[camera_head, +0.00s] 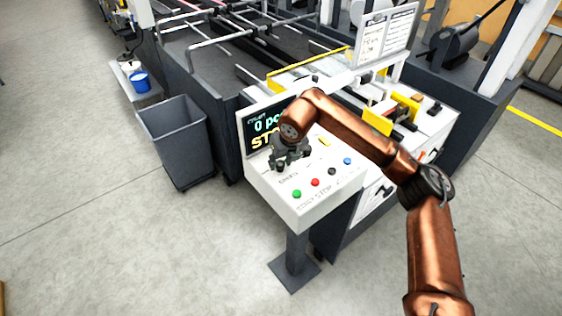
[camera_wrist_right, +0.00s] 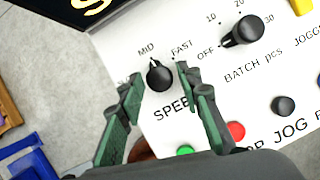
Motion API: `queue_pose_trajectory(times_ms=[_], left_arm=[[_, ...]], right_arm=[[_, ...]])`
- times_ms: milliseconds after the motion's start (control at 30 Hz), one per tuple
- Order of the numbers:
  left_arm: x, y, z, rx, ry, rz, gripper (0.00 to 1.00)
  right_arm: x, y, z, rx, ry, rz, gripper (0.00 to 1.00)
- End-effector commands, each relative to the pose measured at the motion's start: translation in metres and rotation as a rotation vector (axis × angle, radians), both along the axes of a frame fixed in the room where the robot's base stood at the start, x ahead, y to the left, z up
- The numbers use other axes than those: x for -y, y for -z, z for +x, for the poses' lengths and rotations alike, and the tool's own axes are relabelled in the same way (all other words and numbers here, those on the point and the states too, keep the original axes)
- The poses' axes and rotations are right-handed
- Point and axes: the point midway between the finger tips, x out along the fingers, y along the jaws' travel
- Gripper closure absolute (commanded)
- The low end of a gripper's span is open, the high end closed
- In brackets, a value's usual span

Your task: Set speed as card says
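The speed knob (camera_wrist_right: 159,76) is a small black dial on the white control panel (camera_wrist_right: 190,110), with SPEED printed below it. MID and FAST are legible above it; a label at its left is partly hidden by a finger. Its pointer seems to face MID. My right gripper (camera_wrist_right: 163,84) is open, its green-padded fingers on either side of the knob; contact cannot be told. In the head view my right gripper (camera_head: 290,160) hangs over the panel's left part and hides the knob. The card (camera_head: 386,33) stands on the machine, its handwriting too small to read surely. My left gripper is out of view.
A batch knob (camera_wrist_right: 244,30) sits right of the speed knob. Green (camera_head: 297,193), red (camera_head: 315,182), black and blue buttons line the panel's front. The display (camera_head: 262,128), partly hidden by my arm, shows 0 pcs. A grey bin (camera_head: 178,140) stands left of the panel.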

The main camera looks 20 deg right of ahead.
Motion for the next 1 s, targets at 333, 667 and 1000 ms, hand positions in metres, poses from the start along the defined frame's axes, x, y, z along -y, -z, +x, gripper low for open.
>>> queue_pose_trajectory(times_ms=[333, 667, 1000], left_arm=[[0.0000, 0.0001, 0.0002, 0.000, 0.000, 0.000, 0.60], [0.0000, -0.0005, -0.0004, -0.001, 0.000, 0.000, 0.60], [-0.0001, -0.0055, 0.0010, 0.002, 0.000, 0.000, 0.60]], right_arm=[[-0.0002, -0.0002, -0.0001, 0.000, 0.000, 0.000, 0.93], [0.0003, -0.0005, -0.0001, 0.000, -0.014, 0.001, 1.00], [0.0025, -0.0021, 0.0004, 0.001, -0.182, 0.000, 1.00]])
